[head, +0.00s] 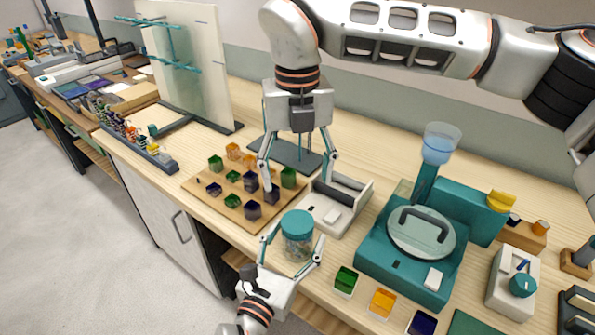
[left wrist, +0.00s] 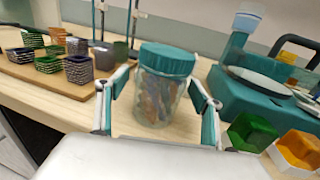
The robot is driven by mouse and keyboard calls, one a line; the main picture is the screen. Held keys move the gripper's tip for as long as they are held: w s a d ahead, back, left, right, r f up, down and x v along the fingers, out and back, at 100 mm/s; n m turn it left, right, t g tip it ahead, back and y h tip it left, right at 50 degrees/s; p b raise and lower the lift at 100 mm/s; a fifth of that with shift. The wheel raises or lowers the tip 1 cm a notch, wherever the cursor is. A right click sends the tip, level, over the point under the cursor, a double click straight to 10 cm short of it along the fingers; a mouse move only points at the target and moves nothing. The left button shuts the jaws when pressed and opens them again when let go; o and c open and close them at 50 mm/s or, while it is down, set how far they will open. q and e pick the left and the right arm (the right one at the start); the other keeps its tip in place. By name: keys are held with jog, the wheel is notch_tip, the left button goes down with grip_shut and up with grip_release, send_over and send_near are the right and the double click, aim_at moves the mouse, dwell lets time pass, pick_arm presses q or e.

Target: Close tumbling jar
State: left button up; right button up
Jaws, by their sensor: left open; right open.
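The tumbling jar (head: 298,244) is a clear jar with a teal lid (head: 297,222) seated on top and mixed coloured pieces inside. It stands upright near the table's front edge. My left gripper (head: 292,250) is open, with a finger on each side of the jar. In the left wrist view the jar (left wrist: 156,95) and its lid (left wrist: 167,58) stand between the open fingers (left wrist: 158,112); contact cannot be told. My right gripper (head: 298,168) is open and points down behind the jar, above the right part of the wooden board. It holds nothing visible.
A wooden board (head: 222,207) with several small coloured cups lies left of the jar. A white tray-like device (head: 334,207) stands behind it. A teal machine (head: 375,250) with a round lid stands to the right. Green and yellow cups (head: 345,280) sit near the front edge.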

pick_arm(q)
jog(key=v, duration=1.1)
jog(key=shift+s+a, duration=0.1)
jog(key=shift+s, duration=0.05)
